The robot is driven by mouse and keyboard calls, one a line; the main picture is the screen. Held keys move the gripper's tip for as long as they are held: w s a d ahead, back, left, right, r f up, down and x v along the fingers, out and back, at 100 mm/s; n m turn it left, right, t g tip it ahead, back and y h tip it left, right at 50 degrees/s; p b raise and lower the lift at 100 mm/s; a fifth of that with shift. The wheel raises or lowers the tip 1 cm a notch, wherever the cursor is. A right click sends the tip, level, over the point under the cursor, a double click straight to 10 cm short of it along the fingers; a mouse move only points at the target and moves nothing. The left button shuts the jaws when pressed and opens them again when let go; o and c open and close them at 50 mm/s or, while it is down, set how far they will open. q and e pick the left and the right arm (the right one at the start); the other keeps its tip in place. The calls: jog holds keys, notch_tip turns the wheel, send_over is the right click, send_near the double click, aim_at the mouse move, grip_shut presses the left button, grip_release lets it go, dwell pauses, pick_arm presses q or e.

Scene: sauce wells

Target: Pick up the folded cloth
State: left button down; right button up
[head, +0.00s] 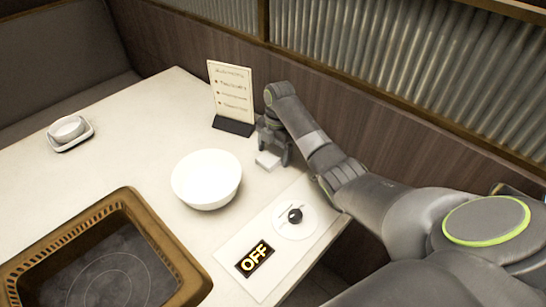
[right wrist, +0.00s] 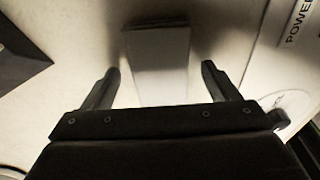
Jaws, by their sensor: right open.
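The folded cloth (head: 267,161) is a small white block lying on the table, to the right of the white bowl. In the right wrist view the cloth (right wrist: 158,62) lies between and beyond the two fingertips. My right gripper (head: 272,150) is over the cloth, pointing down, and hides part of it. Its fingers (right wrist: 160,72) are apart in the right wrist view, one on each side of the cloth, with gaps on both sides. My left gripper is not in view.
A large white bowl (head: 206,178) stands left of the cloth. A menu card (head: 231,92) in a black stand is just behind. A control panel with a knob (head: 295,215) and an OFF sign (head: 254,258) is in front. A brown-framed cooktop (head: 190,272) lies front left.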

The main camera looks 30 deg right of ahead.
aim_at(274, 154)
jog(key=shift+c, duration=0.3)
jog(key=c, duration=1)
jog(key=shift+r, duration=0.1)
notch_tip(274, 154, up, 8)
jog(key=shift+f, duration=0.25)
jog(key=shift+r+p, duration=1.05)
jog(key=shift+r, duration=0.2)
jog(key=o, duration=0.3)
jog(key=shift+c, duration=1.1)
